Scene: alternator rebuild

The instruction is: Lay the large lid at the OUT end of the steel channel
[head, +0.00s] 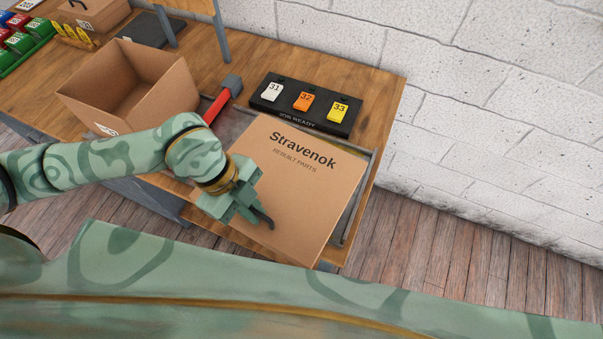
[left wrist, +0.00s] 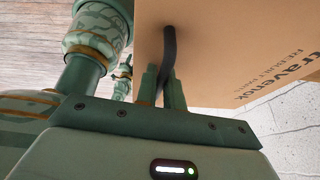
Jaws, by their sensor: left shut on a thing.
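The large lid (head: 300,190) is a flat brown cardboard piece printed "Stravenok REBUILT PARTS". It lies over the right part of the steel channel (head: 352,212) on the bench, near the bench's right end. I cannot tell whether it touches the channel. My left gripper (head: 248,208) is at the lid's near left side, shut on a dark curved handle. In the left wrist view the dark handle (left wrist: 169,60) runs from the shut fingers to the lid (left wrist: 225,50). No OUT mark is visible. My right gripper is not in view.
An open cardboard box (head: 135,95) stands left of the lid. A red-handled tool (head: 216,106) lies between them. A black "JOB READY" board (head: 315,112) with tags 31, 32 and 33 sits behind the lid. A white block wall (head: 480,110) rises behind.

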